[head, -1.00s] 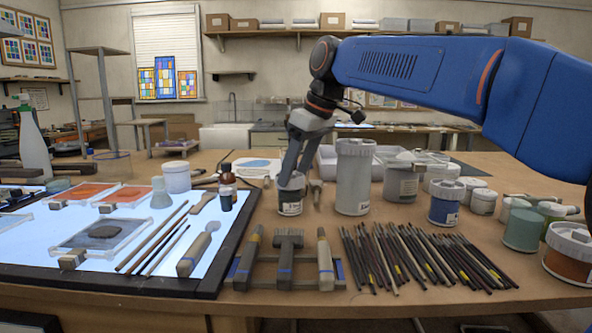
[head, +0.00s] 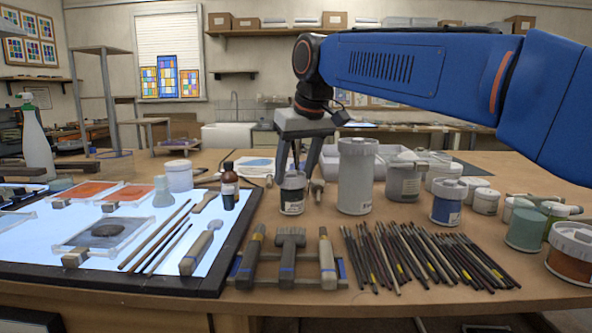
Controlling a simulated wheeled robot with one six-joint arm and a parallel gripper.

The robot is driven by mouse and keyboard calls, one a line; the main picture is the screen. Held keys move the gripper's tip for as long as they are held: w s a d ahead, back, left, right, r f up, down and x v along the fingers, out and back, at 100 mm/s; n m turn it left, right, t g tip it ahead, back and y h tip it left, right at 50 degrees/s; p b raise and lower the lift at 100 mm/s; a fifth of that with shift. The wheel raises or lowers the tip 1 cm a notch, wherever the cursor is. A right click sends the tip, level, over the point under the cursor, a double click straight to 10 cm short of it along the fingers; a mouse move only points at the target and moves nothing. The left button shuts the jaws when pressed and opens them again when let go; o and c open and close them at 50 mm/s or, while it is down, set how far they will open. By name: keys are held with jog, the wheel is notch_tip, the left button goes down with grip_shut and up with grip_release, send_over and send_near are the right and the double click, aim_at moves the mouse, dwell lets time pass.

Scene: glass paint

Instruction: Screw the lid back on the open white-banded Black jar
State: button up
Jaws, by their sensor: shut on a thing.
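The Black jar (head: 291,203), small and dark with a white label, stands upright on the wooden table, just right of the light panel. My gripper (head: 293,178) points straight down over it, its two grey fingers on either side of the jar's top. It is shut on the jar's lid (head: 292,181), a greyish cap at the mouth of the jar. The lid looks level and touching the jar. The exact finger contact and the thread are too small to make out.
A tall grey jar (head: 356,180) stands close on the right, with a grey tub (head: 404,182) and a blue-banded jar (head: 447,205) beyond. A brown bottle (head: 229,185) stands to the left. Tools on a rack (head: 290,262) and several brushes (head: 425,255) lie in front.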

jog(key=m, duration=0.2)
jog(key=m+h, duration=0.1)
jog(key=shift+a+m+t, duration=0.25)
jog(key=shift+m+t, duration=0.05)
jog(key=shift+m, duration=0.1)
jog(key=m, duration=0.1)
jog(key=m+h, duration=0.1)
jog(key=m, duration=0.1)
jog(key=shift+a+h, duration=0.3)
jog(key=shift+m+h, duration=0.3)
jog(key=shift+m, duration=0.7)
jog(key=shift+a, duration=0.1)
jog(key=shift+a+f+m+h, duration=0.15)
jog(key=shift+m+h, duration=0.25)
jog(key=shift+m, duration=0.5)
jog(key=shift+w+a+m+g+h, duration=0.1)
jog(key=shift+m+g+h, duration=0.2)
jog(key=shift+m, duration=0.8)
jog(key=shift+w+a+m+g+h, duration=0.1)
jog(key=shift+m+g+h, duration=0.2)
jog(key=shift+m, duration=0.8)
